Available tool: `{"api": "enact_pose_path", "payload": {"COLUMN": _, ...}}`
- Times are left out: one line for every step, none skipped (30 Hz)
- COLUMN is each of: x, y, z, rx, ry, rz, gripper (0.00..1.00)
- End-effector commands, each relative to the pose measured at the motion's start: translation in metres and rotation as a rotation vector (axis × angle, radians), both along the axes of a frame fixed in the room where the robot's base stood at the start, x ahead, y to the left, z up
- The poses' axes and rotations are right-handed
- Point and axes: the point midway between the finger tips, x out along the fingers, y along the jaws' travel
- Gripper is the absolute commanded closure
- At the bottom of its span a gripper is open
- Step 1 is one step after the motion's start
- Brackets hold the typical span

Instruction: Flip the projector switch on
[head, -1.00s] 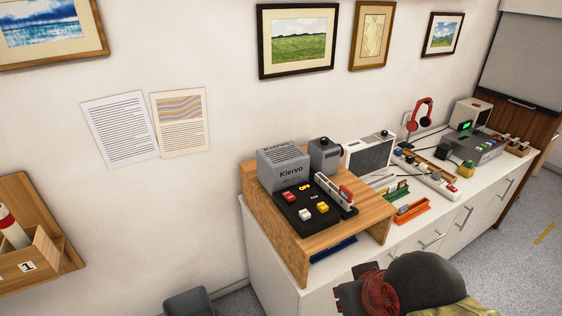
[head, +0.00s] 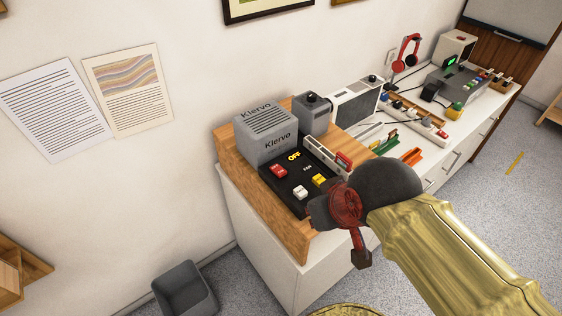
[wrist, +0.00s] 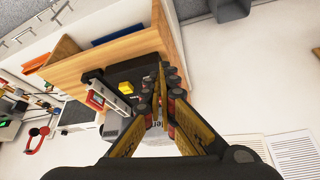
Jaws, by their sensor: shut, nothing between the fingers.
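A grey box marked Klervo (head: 268,135), seemingly the projector, stands on a wooden riser (head: 236,188). In front of it lies a black switch panel (head: 283,187) with a red switch (head: 279,171), a white switch (head: 300,192) and a yellow switch (head: 320,181). Yellow "OFF" lettering is beside the red one, and a small "FAN" label is nearby. I cannot tell which way the switches are tipped. My gripper (wrist: 163,78) is shut and empty, over the panel in the wrist view. There the yellow switch (wrist: 125,87) shows; the fingers hide the red and white ones.
A slotted rail (head: 328,153) with a red piece flanks the panel's right side. A small grey unit (head: 312,113) and a white speaker-like box (head: 357,103) stand behind. A grey bin (head: 184,288) is on the floor at left. The wall is close behind the riser.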

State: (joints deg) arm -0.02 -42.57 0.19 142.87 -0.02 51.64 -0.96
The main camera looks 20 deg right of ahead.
Motion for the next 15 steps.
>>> {"api": "enact_pose_path", "payload": {"x": 0.005, "y": 0.000, "z": 0.008, "rx": -0.011, "ry": 0.010, "rz": 0.021, "gripper": 1.00}}
{"api": "enact_pose_path", "payload": {"x": 0.008, "y": 0.000, "z": 0.013, "rx": -0.022, "ry": 0.020, "rz": 0.041, "gripper": 1.00}}
{"api": "enact_pose_path", "payload": {"x": 0.014, "y": 0.000, "z": 0.020, "rx": -0.040, "ry": 0.035, "rz": 0.077, "gripper": 1.00}}
{"api": "enact_pose_path", "payload": {"x": 0.019, "y": 0.000, "z": 0.027, "rx": -0.057, "ry": 0.050, "rz": 0.111, "gripper": 1.00}}
{"api": "enact_pose_path", "payload": {"x": 0.026, "y": 0.000, "z": 0.034, "rx": -0.077, "ry": 0.065, "rz": 0.151, "gripper": 1.00}}
{"api": "enact_pose_path", "payload": {"x": 0.035, "y": 0.000, "z": 0.044, "rx": -0.103, "ry": 0.089, "rz": 0.211, "gripper": 1.00}}
{"api": "enact_pose_path", "payload": {"x": 0.043, "y": 0.000, "z": 0.052, "rx": -0.125, "ry": 0.109, "rz": 0.263, "gripper": 1.00}}
{"api": "enact_pose_path", "payload": {"x": 0.052, "y": 0.000, "z": 0.060, "rx": -0.148, "ry": 0.129, "rz": 0.317, "gripper": 1.00}}
{"api": "enact_pose_path", "payload": {"x": 0.064, "y": 0.001, "z": 0.068, "rx": -0.176, "ry": 0.158, "rz": 0.392, "gripper": 1.00}}
{"api": "enact_pose_path", "payload": {"x": 0.073, "y": 0.001, "z": 0.075, "rx": -0.197, "ry": 0.178, "rz": 0.450, "gripper": 1.00}}
{"api": "enact_pose_path", "payload": {"x": 0.082, "y": 0.001, "z": 0.080, "rx": -0.217, "ry": 0.198, "rz": 0.509, "gripper": 1.00}}
{"api": "enact_pose_path", "payload": {"x": 0.094, "y": 0.001, "z": 0.086, "rx": -0.240, "ry": 0.224, "rz": 0.587, "gripper": 1.00}}
{"api": "enact_pose_path", "payload": {"x": 0.103, "y": 0.001, "z": 0.090, "rx": -0.256, "ry": 0.243, "rz": 0.646, "gripper": 1.00}}
{"api": "enact_pose_path", "payload": {"x": 0.111, "y": 0.001, "z": 0.094, "rx": -0.273, "ry": 0.263, "rz": 0.706, "gripper": 1.00}}
{"api": "enact_pose_path", "payload": {"x": 0.123, "y": 0.002, "z": 0.097, "rx": -0.292, "ry": 0.288, "rz": 0.787, "gripper": 1.00}}
